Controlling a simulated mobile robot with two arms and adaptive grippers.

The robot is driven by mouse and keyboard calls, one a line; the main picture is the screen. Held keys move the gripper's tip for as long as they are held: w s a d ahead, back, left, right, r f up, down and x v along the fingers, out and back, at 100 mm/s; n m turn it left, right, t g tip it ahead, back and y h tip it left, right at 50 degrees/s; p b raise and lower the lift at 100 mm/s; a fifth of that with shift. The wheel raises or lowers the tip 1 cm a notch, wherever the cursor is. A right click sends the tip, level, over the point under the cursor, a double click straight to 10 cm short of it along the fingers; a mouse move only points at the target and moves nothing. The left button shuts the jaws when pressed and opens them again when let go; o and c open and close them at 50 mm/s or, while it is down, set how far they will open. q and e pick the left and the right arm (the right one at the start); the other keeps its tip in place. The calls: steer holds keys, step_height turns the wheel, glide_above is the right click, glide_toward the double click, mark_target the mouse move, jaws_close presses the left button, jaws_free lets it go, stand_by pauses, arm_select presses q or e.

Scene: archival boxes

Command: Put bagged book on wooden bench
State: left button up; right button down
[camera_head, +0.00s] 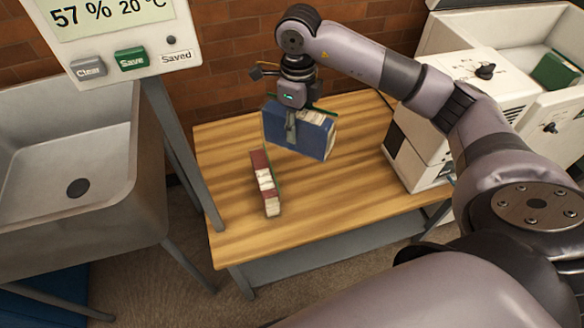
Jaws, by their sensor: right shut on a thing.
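My right gripper (290,124) reaches over the wooden bench (335,205) from above and is shut on a blue book (275,127). The book hangs upright over the back part of the bench, with its pale page edges facing right. I cannot tell whether its lower edge touches the wood, and no bag is clear to see around it. A red book with pale pages (265,182) stands on the bench in front and to the left of the blue one. My left gripper is not in view.
A white machine (418,150) stands at the bench's right end. A metal sink (75,170) and a display panel (120,30) on a grey post are at the left. A brick wall is behind. The bench's front middle is clear.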

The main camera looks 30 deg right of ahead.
steer(key=m, duration=0.2)
steer(key=w+d+r+m+b, duration=0.1)
steer(key=m, duration=0.1)
steer(key=m+b, duration=0.1)
steer(key=m, duration=0.1)
steer(key=shift+w+d+r+m, duration=0.3)
steer(key=shift+w, duration=0.1)
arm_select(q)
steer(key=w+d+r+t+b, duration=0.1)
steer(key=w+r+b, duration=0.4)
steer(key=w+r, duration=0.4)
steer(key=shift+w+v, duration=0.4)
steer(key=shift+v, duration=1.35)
arm_select(e)
steer(key=shift+w+d+f+m, duration=0.1)
steer(key=shift+f+m, duration=0.4)
steer(key=shift+f, duration=2.65)
steer(key=shift+w+d+f+m, duration=0.15)
steer(key=shift+f+m, duration=0.35)
steer(key=shift+f, duration=2.6)
steer(key=shift+d+f+m, duration=0.1)
steer(key=shift+f+m, duration=0.4)
steer(key=shift+f, duration=2.65)
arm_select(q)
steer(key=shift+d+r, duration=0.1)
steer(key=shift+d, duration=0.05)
arm_select(e)
steer(key=shift+f, duration=0.1)
